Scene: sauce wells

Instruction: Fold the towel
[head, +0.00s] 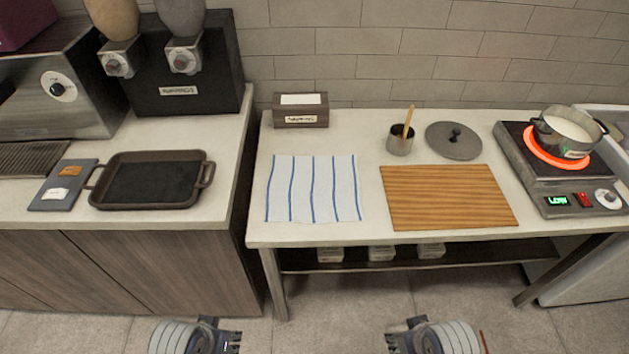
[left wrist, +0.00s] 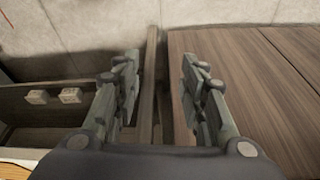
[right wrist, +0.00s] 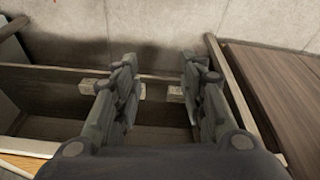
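The towel (head: 313,190) is white with blue stripes and lies flat and spread out on the white table, left of the wooden board. My left gripper (head: 228,338) is low in front of the counters, below the towel and to its left, away from it. In the left wrist view its two fingers (left wrist: 158,92) stand apart with nothing between them. My right gripper (head: 402,338) is low in front of the table, below the wooden board. In the right wrist view its fingers (right wrist: 160,90) are also apart and empty. The towel is not seen in either wrist view.
A wooden board (head: 446,197) lies close right of the towel. Behind are a dark box (head: 300,117), a cup with a wooden handle (head: 400,146) and a lid (head: 454,143). A pot (head: 567,132) sits on a glowing burner at right. A black pan (head: 150,180) is on the left counter.

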